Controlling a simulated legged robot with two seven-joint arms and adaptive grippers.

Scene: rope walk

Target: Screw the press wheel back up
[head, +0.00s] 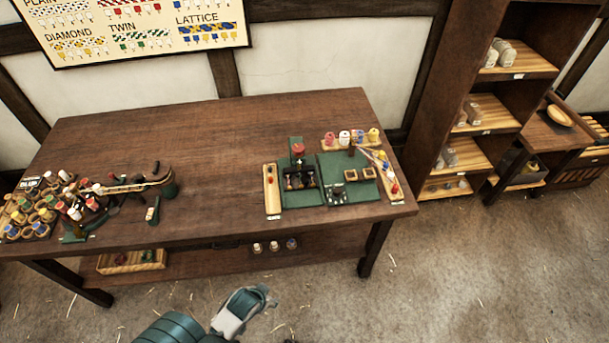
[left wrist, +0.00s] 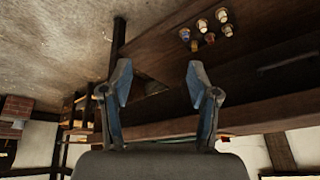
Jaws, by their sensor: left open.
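A small green press (head: 298,176) stands on the right part of the wooden table (head: 215,125). A red wheel (head: 298,149) sits at its top; how far it is screwed cannot be told at this size. My left gripper (head: 252,305) is low in front of the table, well apart from the press. In the left wrist view the left gripper (left wrist: 159,82) has its two fingers spread with nothing between them. The press is not seen in that view. My right gripper is in neither view.
Next to the press lie a green board (head: 346,172), a spool rack (head: 358,138) and wooden strips. Many spools (head: 45,210) crowd the table's left end. The table's lower shelf (head: 210,262) holds spools and a tray. The table's middle is clear.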

